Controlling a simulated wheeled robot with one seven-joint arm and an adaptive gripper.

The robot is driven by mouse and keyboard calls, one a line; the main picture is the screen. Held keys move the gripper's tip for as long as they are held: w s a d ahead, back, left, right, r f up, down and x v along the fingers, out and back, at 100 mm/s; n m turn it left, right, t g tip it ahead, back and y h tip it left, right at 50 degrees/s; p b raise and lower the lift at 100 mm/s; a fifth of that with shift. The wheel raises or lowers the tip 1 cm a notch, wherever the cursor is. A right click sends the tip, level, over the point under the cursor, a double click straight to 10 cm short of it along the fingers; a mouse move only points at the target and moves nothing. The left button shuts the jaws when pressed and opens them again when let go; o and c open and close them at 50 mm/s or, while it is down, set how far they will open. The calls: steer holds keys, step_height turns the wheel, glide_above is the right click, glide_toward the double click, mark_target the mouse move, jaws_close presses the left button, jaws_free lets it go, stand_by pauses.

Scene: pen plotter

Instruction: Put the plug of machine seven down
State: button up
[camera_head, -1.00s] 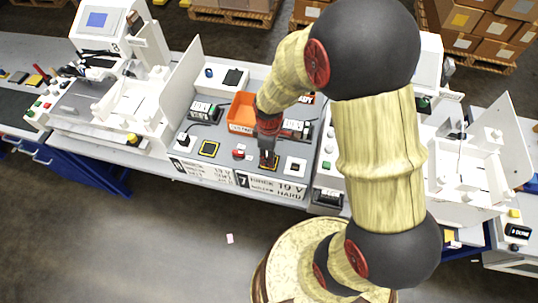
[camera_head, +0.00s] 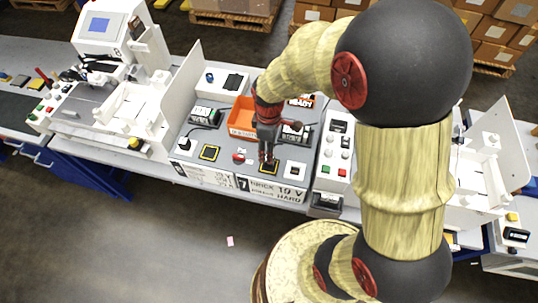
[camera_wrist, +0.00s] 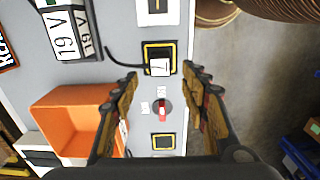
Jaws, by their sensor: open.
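The plug of machine seven (camera_wrist: 159,67), a small block with a white top marked 7, sits on a black pad with a yellow outline (camera_wrist: 147,51) in the wrist view. Its black cable leads left to a power supply (camera_wrist: 67,32) marked 19 V. My gripper (camera_wrist: 161,82) is open, with its fingers on either side and nothing held between them. The plug lies just beyond the fingertips, apart from them as far as I can tell. In the head view my gripper (camera_head: 267,157) is above the same pad (camera_head: 270,168), and the plug is hard to make out there.
A red switch (camera_wrist: 162,109) and a second, bare yellow-outlined pad (camera_wrist: 163,142) lie nearby. An orange bin (camera_head: 241,117) stands behind. A white socket plate (camera_head: 295,170) is right of the pad. Another black plug (camera_head: 184,143) stands at the left.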

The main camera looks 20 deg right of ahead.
steer(key=s+r+m+t, duration=0.1)
steer(key=s+r+m, duration=0.1)
steer(key=r, duration=0.7)
steer(key=s+r+m+t, duration=0.2)
steer(key=s+r+m, duration=0.1)
steer(key=r, duration=0.6)
steer(key=s+r+m+t, duration=0.2)
steer(key=s+r+m, duration=0.3)
steer(key=s+r, duration=0.2)
steer(key=shift+s+r+m+t, duration=0.2)
steer(key=shift+s+m+t, duration=0.15)
steer(key=shift+s, duration=0.65)
